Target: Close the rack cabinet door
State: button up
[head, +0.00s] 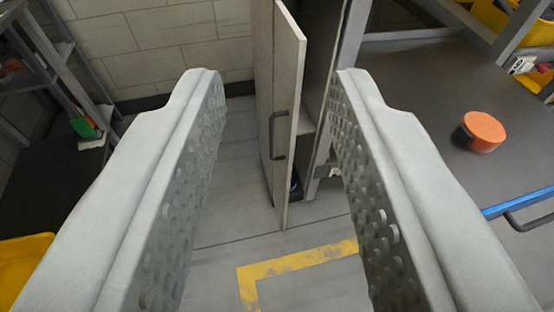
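The rack cabinet door (290,110) is a tall pale grey panel with a dark bar handle (279,135). It stands ajar, swung out from the cabinet (325,60), whose dark inside shows to the right of the door. My gripper (277,75) is open and empty, its two grey dimpled fingers wide apart. In the picture the door and handle lie between the fingers, farther away, and I see no contact. The right finger covers part of the cabinet's lower right side.
A dark table (430,85) at the right carries an orange and black round object (482,132). A blue bar (520,203) runs along its edge. A shelf rack (45,60) and a yellow bin (22,262) are at the left. The floor before the door is clear, with a yellow line (300,262).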

jog(key=shift+g, duration=0.9)
jog(key=w+f, duration=0.1)
jog(key=w, duration=0.1)
jog(key=w+a+f, duration=0.1)
jog(key=w+f, duration=0.1)
jog(key=shift+w+f, duration=0.15)
jog(key=shift+w, duration=0.15)
grip_shut()
jog(key=n+g+h, duration=0.1)
jog(key=g+h, duration=0.4)
jog(key=g, duration=0.3)
send_near(272, 136)
jog(key=d+f, duration=0.1)
jog(key=w+d+f, duration=0.1)
jog(key=f, duration=0.1)
jog(key=w+d+f, duration=0.1)
jog(key=d, duration=0.1)
jog(key=shift+f, duration=0.15)
jog(key=shift+w+d, duration=0.25)
jog(key=shift+d, duration=0.6)
